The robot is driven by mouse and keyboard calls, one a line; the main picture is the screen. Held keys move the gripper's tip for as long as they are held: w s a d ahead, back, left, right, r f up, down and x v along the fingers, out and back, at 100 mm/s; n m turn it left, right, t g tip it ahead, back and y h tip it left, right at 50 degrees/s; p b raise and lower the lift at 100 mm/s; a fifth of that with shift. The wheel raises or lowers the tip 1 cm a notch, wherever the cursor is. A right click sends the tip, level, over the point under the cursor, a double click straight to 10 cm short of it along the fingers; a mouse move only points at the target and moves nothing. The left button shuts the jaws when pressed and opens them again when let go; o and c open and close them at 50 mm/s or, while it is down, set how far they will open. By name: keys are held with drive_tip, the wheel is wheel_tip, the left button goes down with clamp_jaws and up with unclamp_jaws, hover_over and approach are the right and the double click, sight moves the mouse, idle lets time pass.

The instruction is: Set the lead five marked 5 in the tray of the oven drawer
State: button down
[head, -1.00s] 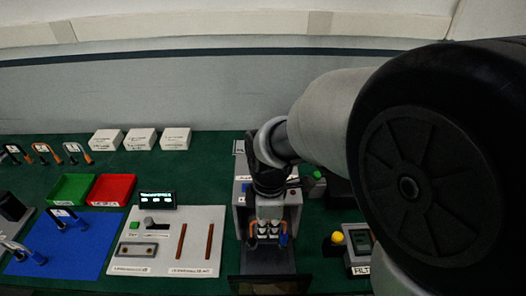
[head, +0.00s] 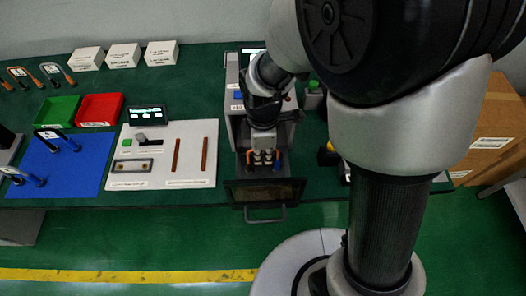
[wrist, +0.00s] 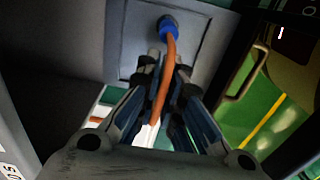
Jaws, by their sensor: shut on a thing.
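The lead, an orange cable with a blue end (wrist: 167,27), is between the fingers of my gripper (wrist: 163,100) in the wrist view. Its lower part is partly hidden by the fingers, and I cannot read a mark on it. In the head view my gripper (head: 264,157) points down at the grey oven's front, over the pulled-out drawer (head: 264,190). The lead's orange (head: 279,158) shows beside the fingers. In the wrist view the blue end lies over a grey recessed panel (wrist: 195,50), likely the drawer tray. I cannot tell whether it touches.
Left of the oven is a white panel (head: 197,155) with two brown strips. Green (head: 58,109) and red (head: 103,108) trays and white boxes (head: 123,56) stand behind. The drawer's front handle (head: 265,215) overhangs the table edge.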

drive_tip(key=shift+f, duration=0.2)
drive_tip(key=c, duration=1.8)
unclamp_jaws()
drive_tip(key=shift+r, duration=0.1)
drive_tip(key=shift+o, duration=0.2)
wheel_tip(320, 180, up, 12)
drive_tip(key=p, duration=0.4)
drive_tip(key=shift+r, duration=0.15)
drive_tip(key=s+d+r+m+t, duration=0.4)
drive_tip(key=s+d+r+m, duration=0.7)
drive_tip(key=m, duration=0.6)
drive_tip(key=s+r, duration=0.1)
drive_tip(key=s, duration=0.1)
drive_tip(key=shift+s+m+t, duration=0.3)
drive_tip(key=shift+r, duration=0.1)
